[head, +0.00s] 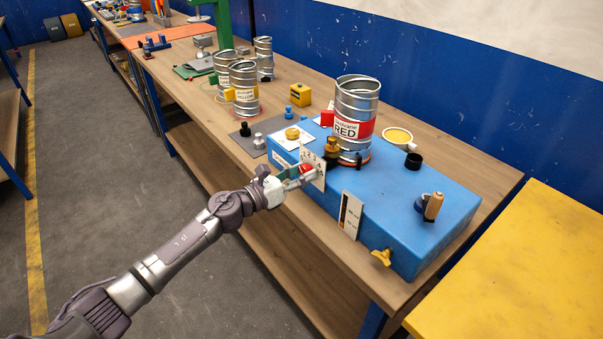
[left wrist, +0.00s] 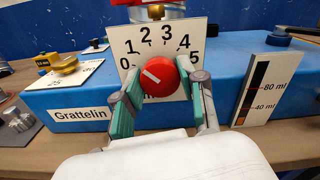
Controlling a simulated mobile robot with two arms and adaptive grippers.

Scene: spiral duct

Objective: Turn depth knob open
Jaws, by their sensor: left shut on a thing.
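The red depth knob (left wrist: 160,77) sits on a white dial plate (left wrist: 137,37) marked 0 to 5, on the front of the blue box. Its white mark points to the upper left, roughly between 0 and 1. My left gripper (head: 298,173) reaches the knob from the front left. In the left wrist view its two green-padded fingers (left wrist: 160,98) are shut on the knob, one on each side. In the head view the gripper partly covers the red knob (head: 307,169). My right gripper is in neither view.
The blue box (head: 400,203) carries a metal drum labelled RED (head: 356,112), a wooden-handled crank (head: 433,206) and a yellow wing knob (head: 382,257). A white level scale (head: 350,215) stands right of the dial. More drums (head: 243,90) stand behind left. A yellow table (head: 530,270) is at right.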

